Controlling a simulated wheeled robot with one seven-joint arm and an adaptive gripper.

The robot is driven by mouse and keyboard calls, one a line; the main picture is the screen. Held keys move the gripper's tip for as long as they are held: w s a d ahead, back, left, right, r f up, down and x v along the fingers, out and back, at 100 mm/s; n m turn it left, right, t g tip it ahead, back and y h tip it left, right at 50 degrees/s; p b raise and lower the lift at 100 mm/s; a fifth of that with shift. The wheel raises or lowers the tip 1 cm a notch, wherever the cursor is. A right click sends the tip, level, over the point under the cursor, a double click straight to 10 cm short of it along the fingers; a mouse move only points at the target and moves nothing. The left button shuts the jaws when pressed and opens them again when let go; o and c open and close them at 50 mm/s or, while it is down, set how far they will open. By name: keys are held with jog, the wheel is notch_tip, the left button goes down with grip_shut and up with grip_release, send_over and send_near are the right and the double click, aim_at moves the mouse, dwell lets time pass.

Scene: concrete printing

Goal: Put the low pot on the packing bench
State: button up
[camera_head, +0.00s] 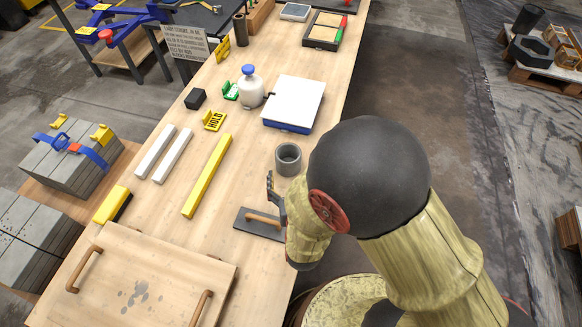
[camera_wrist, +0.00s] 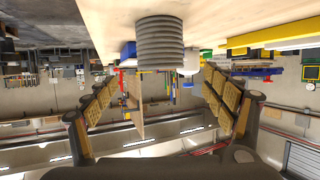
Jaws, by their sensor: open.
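A short, round grey pot (camera_head: 288,159) with an open top stands upright on the long wooden bench (camera_head: 215,195), near its right edge. In the wrist view, which is upside down, the pot (camera_wrist: 160,42) shows ribbed sides and hangs from the bench top (camera_wrist: 110,22). My gripper (camera_head: 272,186) is low over the bench, just on the near side of the pot, mostly hidden by my arm. In the wrist view my gripper (camera_wrist: 160,90) has its fingers spread wide, with nothing between them; the pot is centred beyond the fingertips. I cannot tell which bench is the packing bench.
A trowel (camera_head: 262,222) lies beside my gripper. A white-topped scale (camera_head: 294,103), a white bottle (camera_head: 250,88), a yellow bar (camera_head: 207,176) and a wooden board with handles (camera_head: 150,270) occupy the bench. Pots and boxes sit on a pallet (camera_head: 540,75) at far right.

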notch_tip(320, 180, up, 15)
jog(key=d+g+y, duration=0.2)
jog(key=g, duration=0.3)
jog(key=s+d+r+g+h, duration=0.1)
jog(key=s+d+r, duration=0.4)
jog(key=s+d, duration=0.2)
jog(key=s+d+r+g+h, duration=0.1)
jog(key=s+d+r+g, duration=0.1)
jog(key=s+d+r, duration=0.3)
jog(key=s+d, duration=0.2)
jog(key=s, duration=0.2)
jog(key=shift+s+r+h, duration=0.35)
jog(key=shift+s+h, duration=0.05)
